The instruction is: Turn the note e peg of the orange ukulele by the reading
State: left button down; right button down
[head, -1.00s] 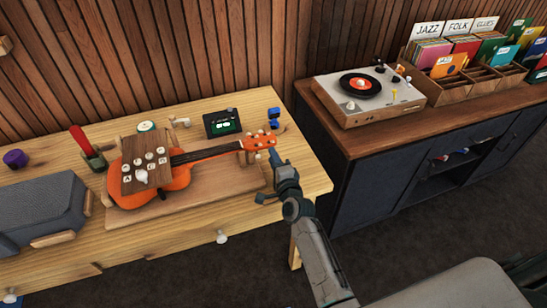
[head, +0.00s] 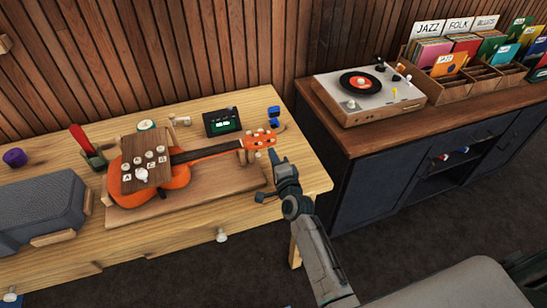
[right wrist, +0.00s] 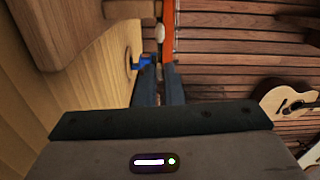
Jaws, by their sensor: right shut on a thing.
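The orange ukulele (head: 180,177) lies on a wooden stand on the workbench, its headstock (head: 257,142) pointing right with several pale pegs. My right gripper (head: 273,155) is at the headstock's near right side, shut on a peg that its fingers mostly hide. In the right wrist view the fingers (right wrist: 163,72) are close together at the orange headstock edge (right wrist: 168,25), and a white peg (right wrist: 160,33) shows beyond them. A dark tuner (head: 222,122) with a lit green screen stands behind the neck; its reading is too small to make out. My left gripper is out of view.
A wooden board (head: 146,160) with lettered white knobs sits over the ukulele body. Small blue objects (head: 274,116) stand behind the headstock. A grey speaker-like box (head: 42,211) is at left. A cabinet with a record player (head: 368,92) stands to the right.

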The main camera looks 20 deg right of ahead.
jog(key=n+b, duration=0.1)
jog(key=n, duration=0.3)
jog(key=shift+f+n, duration=0.1)
jog(key=shift+n, duration=0.3)
jog(key=shift+n+b, duration=0.65)
jog(key=shift+n, duration=1.25)
jog(key=c, duration=1.5)
grip_release()
jog(key=shift+c, duration=0.2)
jog(key=shift+s, duration=0.1)
jog(key=shift+s, duration=0.3)
jog(key=s+b, duration=0.1)
jog(key=s, duration=0.3)
jog(key=s+b, duration=0.2)
jog(key=s, duration=0.3)
jog(key=shift+s+d, duration=0.2)
jog(key=shift+s, duration=0.3)
